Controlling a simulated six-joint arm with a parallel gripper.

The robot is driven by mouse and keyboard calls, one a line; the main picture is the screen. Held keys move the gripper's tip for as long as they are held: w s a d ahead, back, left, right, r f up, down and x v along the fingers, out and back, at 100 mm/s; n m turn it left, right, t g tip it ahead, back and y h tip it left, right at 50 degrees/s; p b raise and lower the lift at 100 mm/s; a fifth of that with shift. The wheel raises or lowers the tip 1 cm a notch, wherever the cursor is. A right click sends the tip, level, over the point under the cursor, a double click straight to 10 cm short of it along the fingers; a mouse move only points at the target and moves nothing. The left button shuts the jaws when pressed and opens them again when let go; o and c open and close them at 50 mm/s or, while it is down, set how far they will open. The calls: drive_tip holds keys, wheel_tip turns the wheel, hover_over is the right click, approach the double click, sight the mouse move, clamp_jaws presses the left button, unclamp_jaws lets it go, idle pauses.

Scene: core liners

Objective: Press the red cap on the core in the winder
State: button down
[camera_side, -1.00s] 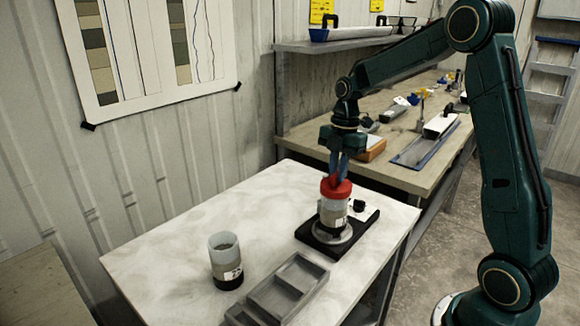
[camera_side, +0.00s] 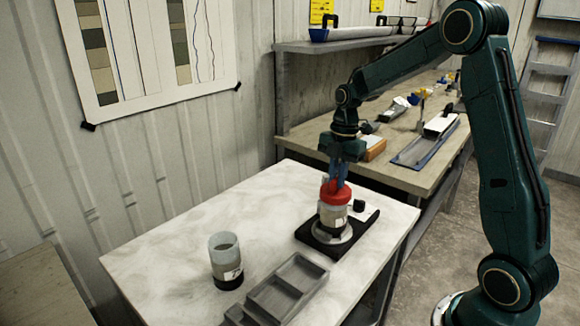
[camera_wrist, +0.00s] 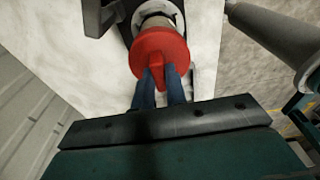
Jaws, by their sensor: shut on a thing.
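The red cap (camera_side: 335,194) sits at the top of a clear core liner (camera_side: 333,217) that stands upright in the black winder (camera_side: 315,241). The cap looks slightly tilted in the side view; whether it is fully seated I cannot tell. My gripper (camera_side: 337,184) is above it, pointing down, with its blue fingers shut on the cap's raised ridge. In the wrist view the cap (camera_wrist: 150,45) shows as a red disc, its ridge between the two fingers (camera_wrist: 158,80). The cap hides most of the liner there.
Another open liner (camera_side: 225,262) with a dark lower part stands on the white table (camera_side: 170,240) at the left. A grey compartment tray (camera_side: 285,290) lies at the front edge. A workbench with tools (camera_side: 300,135) stands behind. The table's left half is mostly clear.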

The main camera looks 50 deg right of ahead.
idle(0.3)
drive_tip(key=c, duration=0.9)
unclamp_jaws()
drive_tip(key=shift+o, duration=0.2)
drive_tip(key=shift+r, duration=0.1)
drive_tip(key=shift+r, duration=3.35)
drive_tip(key=shift+r, duration=0.1)
